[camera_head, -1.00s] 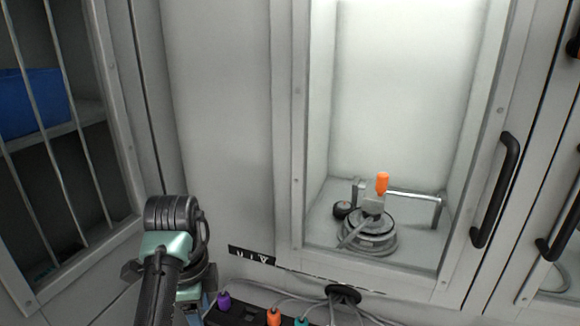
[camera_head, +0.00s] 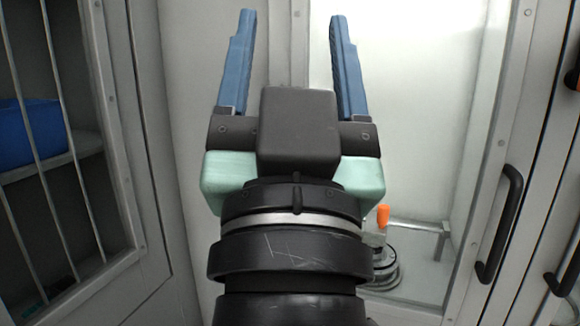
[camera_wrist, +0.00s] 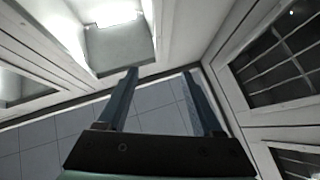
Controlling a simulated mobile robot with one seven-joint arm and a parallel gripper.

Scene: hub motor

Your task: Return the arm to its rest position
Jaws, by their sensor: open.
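My gripper (camera_head: 291,62) is raised large in the middle of the head view, its two blue fingers spread apart and pointing up. Nothing is between them. In the wrist view the open fingers (camera_wrist: 158,85) also show with nothing between them. My arm covers part of the glass-fronted cabinet in the head view. The hub motor (camera_head: 385,265), a round grey unit with an orange-topped part (camera_head: 383,216), stands inside that cabinet and is partly hidden behind my arm.
A black door handle (camera_head: 500,224) is on the cabinet at the right, with another handle (camera_head: 566,265) beyond it. A barred shelf unit with a blue bin (camera_head: 30,132) is at the left. The wrist view shows a tiled surface (camera_wrist: 75,130) and a barred window (camera_wrist: 272,62).

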